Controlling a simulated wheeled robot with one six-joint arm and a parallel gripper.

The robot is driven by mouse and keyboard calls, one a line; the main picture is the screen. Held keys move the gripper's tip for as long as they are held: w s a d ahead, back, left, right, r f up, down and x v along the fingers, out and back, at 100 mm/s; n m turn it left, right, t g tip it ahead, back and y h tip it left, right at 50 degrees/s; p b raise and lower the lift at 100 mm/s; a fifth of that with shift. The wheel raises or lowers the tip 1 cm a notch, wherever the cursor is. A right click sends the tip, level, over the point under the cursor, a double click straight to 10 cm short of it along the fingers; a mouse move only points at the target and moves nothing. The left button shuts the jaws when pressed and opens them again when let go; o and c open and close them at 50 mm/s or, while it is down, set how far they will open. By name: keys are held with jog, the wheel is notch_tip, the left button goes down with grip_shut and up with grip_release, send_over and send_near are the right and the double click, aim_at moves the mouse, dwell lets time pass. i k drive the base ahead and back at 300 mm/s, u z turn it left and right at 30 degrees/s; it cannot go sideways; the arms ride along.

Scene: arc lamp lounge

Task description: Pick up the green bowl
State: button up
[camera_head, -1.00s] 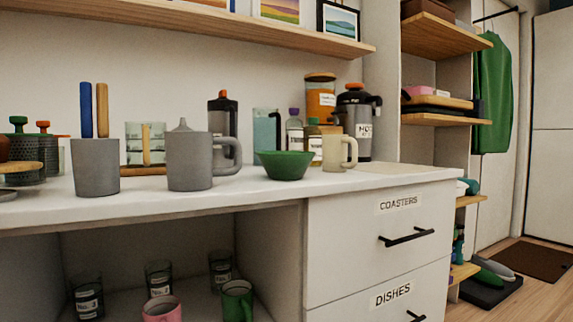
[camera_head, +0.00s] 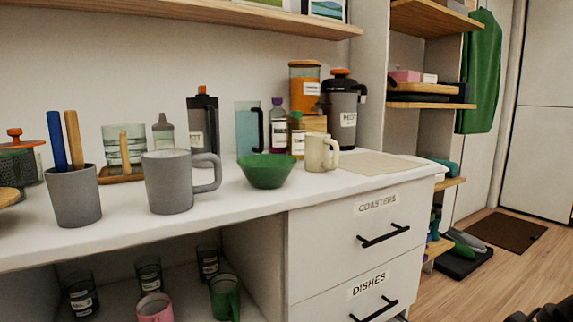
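The green bowl (camera_head: 267,170) stands upright on the white counter (camera_head: 330,187), near its front edge. It is between a grey mug (camera_head: 170,184) on its left and a cream mug (camera_head: 316,152) on its right, apart from the grey mug's handle. Its inside looks empty, though I see little of it. A dark shape (camera_head: 548,313) at the bottom right edge may be part of my gripper or arm. It is cut off by the frame, and no fingers can be made out. Nothing touches the bowl from my side.
Behind the bowl stand bottles (camera_head: 278,127), a blue pitcher (camera_head: 248,128) and a black-lidded pot (camera_head: 343,108). A grey cup (camera_head: 73,197) holds two sticks at left. Below are drawers (camera_head: 385,232) and an open shelf with several cups.

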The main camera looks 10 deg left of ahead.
aim_at(264, 172)
jog(key=z, duration=2.05)
jog(key=k, duration=1.55)
jog(key=u, duration=1.85)
jog(key=i, duration=0.95)
